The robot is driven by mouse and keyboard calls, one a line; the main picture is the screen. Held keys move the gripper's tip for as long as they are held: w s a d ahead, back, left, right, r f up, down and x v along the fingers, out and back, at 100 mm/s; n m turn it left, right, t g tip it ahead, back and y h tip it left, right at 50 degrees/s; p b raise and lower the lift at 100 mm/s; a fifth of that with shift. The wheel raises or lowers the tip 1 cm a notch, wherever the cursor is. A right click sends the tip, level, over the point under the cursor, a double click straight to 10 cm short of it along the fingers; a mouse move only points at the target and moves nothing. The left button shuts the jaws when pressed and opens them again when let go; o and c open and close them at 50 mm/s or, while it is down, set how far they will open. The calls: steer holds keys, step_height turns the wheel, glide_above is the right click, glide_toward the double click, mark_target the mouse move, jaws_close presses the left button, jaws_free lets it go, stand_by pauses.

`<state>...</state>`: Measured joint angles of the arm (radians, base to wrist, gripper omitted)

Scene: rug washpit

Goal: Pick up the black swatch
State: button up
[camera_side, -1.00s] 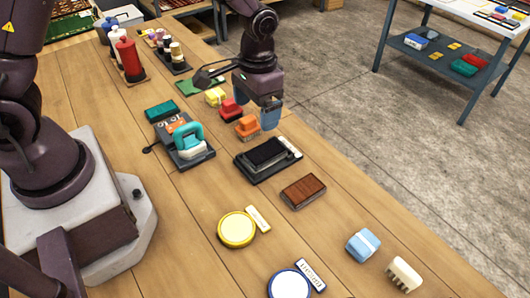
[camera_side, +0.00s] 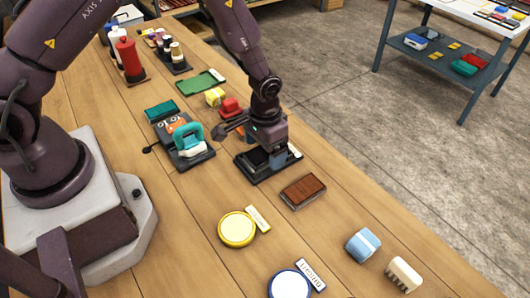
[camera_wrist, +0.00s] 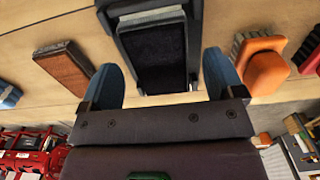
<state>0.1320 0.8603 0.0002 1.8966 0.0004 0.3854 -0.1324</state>
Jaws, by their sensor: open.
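The black swatch (camera_wrist: 162,58) lies in a dark tray (camera_wrist: 123,47) on the wooden table. In the side view the tray (camera_side: 264,177) is partly covered by my gripper (camera_side: 271,163), which is low over it. In the wrist view my gripper (camera_wrist: 162,82) is open, with one blue fingertip on each side of the swatch and nothing between them held. I cannot tell how high the fingertips are above the tray.
A brown brush (camera_side: 303,192) lies just in front of the tray. An orange brush (camera_wrist: 262,66) and a red brush (camera_side: 230,108) are close behind. A teal-handled tool (camera_side: 188,140) stands to the left. A yellow round tin (camera_side: 237,229) is nearer the camera.

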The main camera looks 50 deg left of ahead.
steer(key=shift+f, duration=0.25)
steer(key=c, duration=1)
steer(key=shift+r, duration=0.1)
